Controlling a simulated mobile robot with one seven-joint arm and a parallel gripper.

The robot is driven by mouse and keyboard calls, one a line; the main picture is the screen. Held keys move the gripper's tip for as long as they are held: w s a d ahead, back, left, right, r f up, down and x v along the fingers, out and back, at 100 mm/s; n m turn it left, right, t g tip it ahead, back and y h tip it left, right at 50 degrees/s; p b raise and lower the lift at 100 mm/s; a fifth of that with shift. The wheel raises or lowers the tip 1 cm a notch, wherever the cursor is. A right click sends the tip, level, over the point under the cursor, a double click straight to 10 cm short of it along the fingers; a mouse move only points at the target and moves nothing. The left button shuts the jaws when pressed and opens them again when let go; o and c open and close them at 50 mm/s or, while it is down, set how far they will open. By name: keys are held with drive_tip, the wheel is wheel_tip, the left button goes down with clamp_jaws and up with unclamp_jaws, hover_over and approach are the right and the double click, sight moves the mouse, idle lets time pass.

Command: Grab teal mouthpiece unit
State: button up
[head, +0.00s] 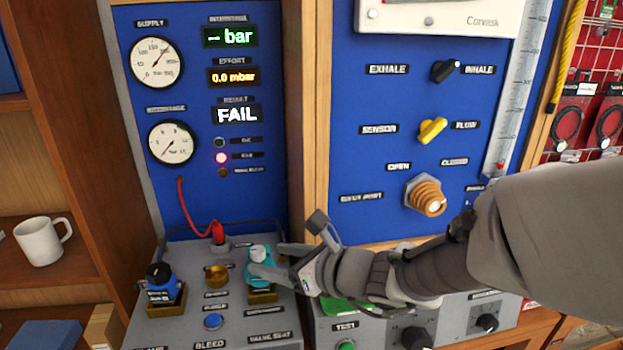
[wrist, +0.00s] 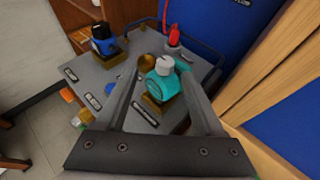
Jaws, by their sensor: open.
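The teal mouthpiece unit (head: 260,270) has a pale grey-white cap and sits on a brass-coloured block on the grey bench top. It also shows in the wrist view (wrist: 164,86), between and a little beyond my fingers. My gripper (head: 272,259) is open and comes in from the right in the head view, with its fingers at the teal unit. In the wrist view its two fingers (wrist: 160,92) reach along either side of the unit. I cannot tell whether either finger touches it. The fingers hide part of the unit in the head view.
A blue unit (head: 160,278) stands on another brass block at the left. A brass fitting (head: 216,274) and a red hose (head: 217,232) with its connector are close by. The blue gauge panel (head: 205,120) rises behind. A white mug (head: 42,240) is on the left shelf.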

sight(259, 256)
drive_tip(key=x, duration=0.4)
drive_tip(key=shift+w+b+x, duration=0.15)
drive_tip(key=shift+w+x, duration=0.05)
drive_tip(key=shift+x, duration=1.1)
drive_tip(key=shift+w+b+x, duration=0.15)
drive_tip(key=shift+w+x, duration=0.05)
drive_tip(key=shift+x, duration=1.1)
drive_tip(key=shift+d+r, duration=0.15)
drive_tip(key=shift+r, duration=0.1)
clamp_jaws()
